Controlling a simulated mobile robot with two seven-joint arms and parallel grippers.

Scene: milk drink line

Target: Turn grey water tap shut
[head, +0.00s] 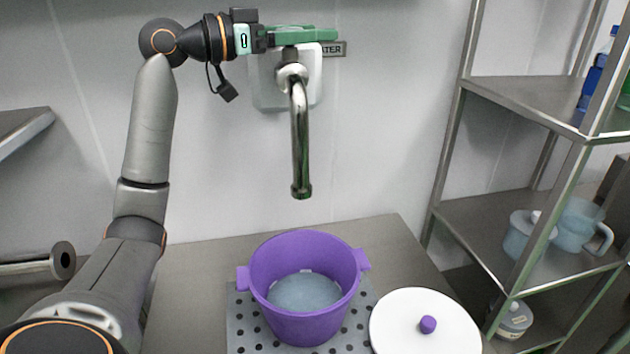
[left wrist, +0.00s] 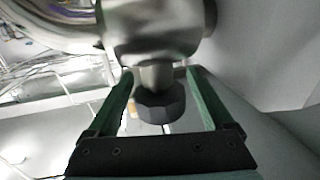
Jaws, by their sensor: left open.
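The grey water tap (head: 299,120) comes out of a white wall plate (head: 268,92), its curved metal spout pointing down. A dark grey faceted knob (left wrist: 160,104) on the metal tap body (left wrist: 155,30) shows in the left wrist view. My left gripper (head: 318,34) is at the top of the tap in the head view, hiding the knob there. In the left wrist view, the open green fingers (left wrist: 158,95) stand on both sides of the knob, with gaps visible. No stream shows below the spout. My right gripper is not in view.
A purple pot (head: 305,320) holding water stands below the spout on a perforated drain plate (head: 240,325). A white lid (head: 400,320) with a purple knob lies beside it. A metal shelf (head: 530,108) with bottles and jugs stands at right. Counter behind the pot is clear.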

